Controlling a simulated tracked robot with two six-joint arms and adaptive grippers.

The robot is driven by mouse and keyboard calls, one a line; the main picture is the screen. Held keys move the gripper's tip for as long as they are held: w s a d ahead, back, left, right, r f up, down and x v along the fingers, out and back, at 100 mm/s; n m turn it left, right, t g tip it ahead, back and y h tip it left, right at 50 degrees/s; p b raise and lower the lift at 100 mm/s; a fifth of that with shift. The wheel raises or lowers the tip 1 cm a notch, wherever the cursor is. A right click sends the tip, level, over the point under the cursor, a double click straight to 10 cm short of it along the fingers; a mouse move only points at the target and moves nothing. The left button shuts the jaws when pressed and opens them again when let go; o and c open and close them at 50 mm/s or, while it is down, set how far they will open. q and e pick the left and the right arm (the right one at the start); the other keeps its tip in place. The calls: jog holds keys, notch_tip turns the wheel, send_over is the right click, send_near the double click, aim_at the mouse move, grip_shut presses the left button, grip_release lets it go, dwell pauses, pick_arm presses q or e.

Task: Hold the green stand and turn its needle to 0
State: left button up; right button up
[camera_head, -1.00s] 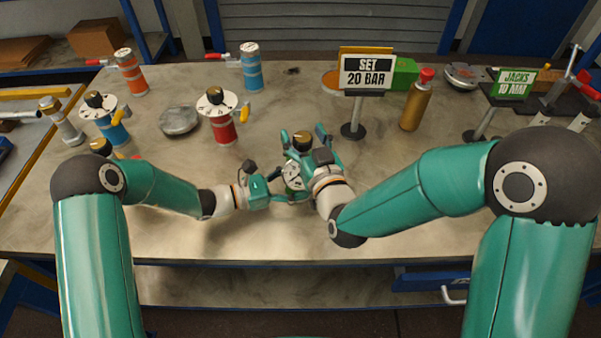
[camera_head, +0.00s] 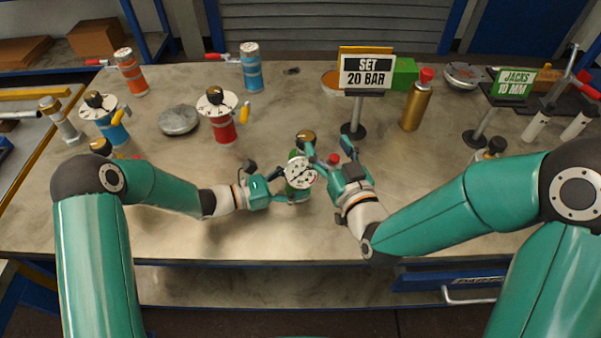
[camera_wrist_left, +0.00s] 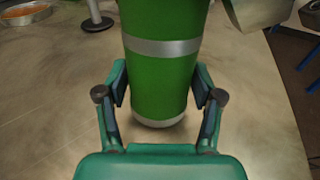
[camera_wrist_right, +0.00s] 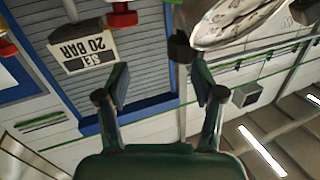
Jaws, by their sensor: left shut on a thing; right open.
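The green stand (camera_head: 293,187) stands at the middle front of the table. Its round white dial (camera_head: 301,172) faces up toward me; the needle is too small to read surely. A black and brass knob (camera_head: 306,137) sits behind the dial. My left gripper (camera_head: 283,189) is shut on the stand's body. In the left wrist view the green body with silver bands (camera_wrist_left: 162,75) is between the fingers (camera_wrist_left: 162,88). My right gripper (camera_head: 331,152) is open and empty, just right of the dial. The dial's edge (camera_wrist_right: 235,22) shows above its fingers (camera_wrist_right: 161,85) in the right wrist view.
A SET 20 BAR sign (camera_head: 368,72) stands behind. A red stand (camera_head: 221,118) and a blue stand (camera_head: 106,120) are at left, with a grey disc (camera_head: 179,120) between. A gold bottle (camera_head: 415,105) is behind right. The table front is clear.

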notch_tip(320, 180, up, 10)
dwell(0.8)
dwell(1.7)
